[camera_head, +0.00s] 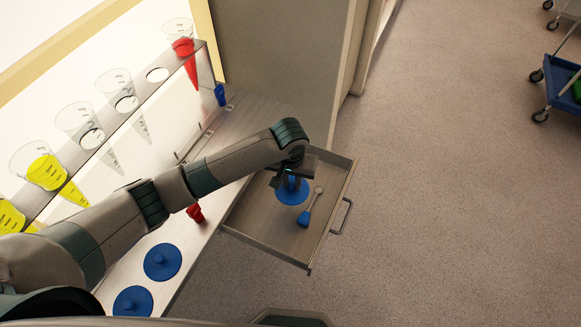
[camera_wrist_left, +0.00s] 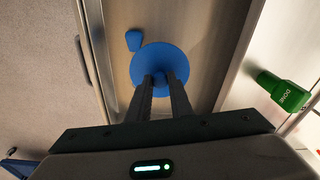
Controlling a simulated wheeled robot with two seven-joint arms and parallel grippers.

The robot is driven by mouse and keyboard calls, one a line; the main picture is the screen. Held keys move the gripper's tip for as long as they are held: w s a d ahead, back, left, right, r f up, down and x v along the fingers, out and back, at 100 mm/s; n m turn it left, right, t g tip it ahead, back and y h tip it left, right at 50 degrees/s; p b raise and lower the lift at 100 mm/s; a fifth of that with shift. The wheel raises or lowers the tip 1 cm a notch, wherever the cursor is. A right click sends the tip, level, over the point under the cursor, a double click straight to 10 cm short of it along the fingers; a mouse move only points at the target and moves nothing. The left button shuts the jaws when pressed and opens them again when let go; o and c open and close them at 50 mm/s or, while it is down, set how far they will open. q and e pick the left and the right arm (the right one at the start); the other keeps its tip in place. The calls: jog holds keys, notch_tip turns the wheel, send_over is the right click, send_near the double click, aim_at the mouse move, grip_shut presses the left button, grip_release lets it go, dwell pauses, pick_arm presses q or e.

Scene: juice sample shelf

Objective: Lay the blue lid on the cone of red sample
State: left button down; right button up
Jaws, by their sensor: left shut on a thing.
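A blue lid (camera_head: 292,194) is in the open drawer, under my left gripper (camera_head: 293,180). In the left wrist view the lid (camera_wrist_left: 160,66) is a round disc, and the fingers of my left gripper (camera_wrist_left: 160,84) are shut on its small knob. I cannot tell whether the lid still touches the drawer floor. The cone of red sample (camera_head: 184,50) hangs in the rack at the far end, with an open top. My right gripper is not in view.
The open drawer (camera_head: 272,251) also holds a blue scoop (camera_head: 305,217). Two more blue lids (camera_head: 162,262) lie on the counter. The rack (camera_head: 137,112) holds several clear and yellow cones. A blue cart (camera_head: 560,82) stands far right.

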pick_arm(q)
jog(key=s+a+r+n, duration=0.1)
jog(key=s+a+r, duration=0.4)
jog(key=a, duration=0.3)
jog(key=s+a+r, duration=0.5)
jog(key=s+a, duration=0.3)
jog(key=shift+s+a+r+n, duration=0.15)
jog(key=shift+r+n, duration=0.1)
jog(key=shift+n, duration=0.15)
jog(key=shift+a, duration=0.1)
